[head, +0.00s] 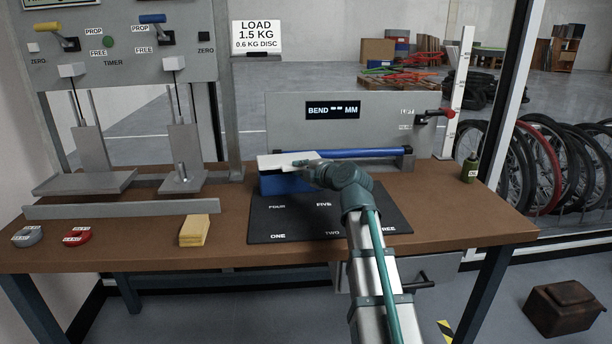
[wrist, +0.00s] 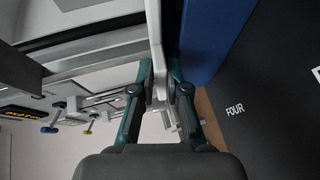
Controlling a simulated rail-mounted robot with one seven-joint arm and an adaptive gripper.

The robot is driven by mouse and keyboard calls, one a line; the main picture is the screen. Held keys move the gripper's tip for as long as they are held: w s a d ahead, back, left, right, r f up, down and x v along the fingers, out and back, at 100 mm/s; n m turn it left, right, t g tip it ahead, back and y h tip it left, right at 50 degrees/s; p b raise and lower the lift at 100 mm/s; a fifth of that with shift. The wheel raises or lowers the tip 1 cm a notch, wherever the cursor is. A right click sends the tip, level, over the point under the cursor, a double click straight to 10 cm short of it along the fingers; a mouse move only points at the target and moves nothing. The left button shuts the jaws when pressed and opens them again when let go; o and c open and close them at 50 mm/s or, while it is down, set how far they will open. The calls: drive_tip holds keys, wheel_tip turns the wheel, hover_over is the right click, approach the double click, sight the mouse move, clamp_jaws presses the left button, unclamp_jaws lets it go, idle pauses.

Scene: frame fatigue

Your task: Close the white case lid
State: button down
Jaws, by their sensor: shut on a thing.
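The white case lid (head: 275,162) sits over the blue case (head: 282,186) at the back left of the black mat. It looks nearly flat, but I cannot tell whether it touches the case rim all round. My gripper (head: 308,164) is at the lid's right end in the head view. In the wrist view my gripper (wrist: 157,88) is shut on a white edge of the lid (wrist: 156,45). The blue case wall (wrist: 208,38) shows just right of the fingers there. The inside of the case is hidden.
The black mat (head: 262,225) with printed number words lies under the case. Behind stands a grey panel with a "BEND" display (head: 332,110) and a blue bar (head: 360,153). A yellow block (head: 194,231) and a weighing frame stand to the left. A small green bottle (head: 470,168) stands at the right.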

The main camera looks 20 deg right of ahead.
drive_tip(key=shift+s+f+b, duration=0.1)
drive_tip(key=shift+f+b, duration=1.05)
drive_tip(key=shift+f, duration=0.15)
drive_tip(key=c, duration=1.2)
unclamp_jaws()
drive_tip(key=shift+f, duration=0.1)
drive_tip(key=v, duration=1.2)
drive_tip(key=shift+r, duration=0.2)
